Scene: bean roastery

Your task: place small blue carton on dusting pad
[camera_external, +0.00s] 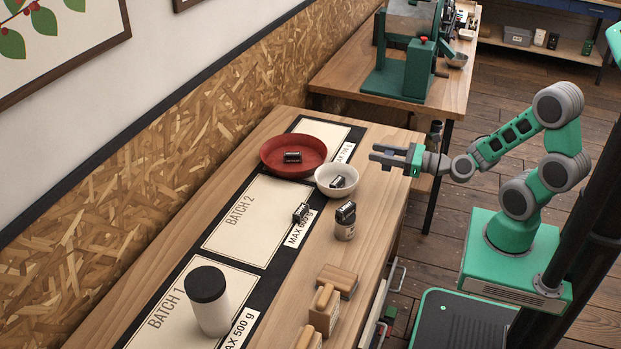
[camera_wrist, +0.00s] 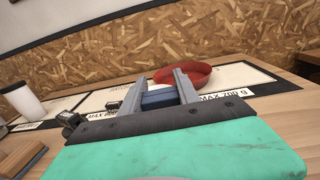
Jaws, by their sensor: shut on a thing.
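My gripper (camera_external: 379,153) is over the right edge of the wooden table, just right of the white bowl, fingers pointing left. In the wrist view my gripper (camera_wrist: 164,88) has its two grey fingers closed on a small blue thing, which looks like the small blue carton (camera_wrist: 158,98). In the external view the carton cannot be made out between the fingers. I cannot pick out a dusting pad for certain in either view.
A red dish (camera_external: 268,160) and white bowl (camera_external: 325,190) each hold a small dark item. Another dark item (camera_external: 301,212) lies on the mat.

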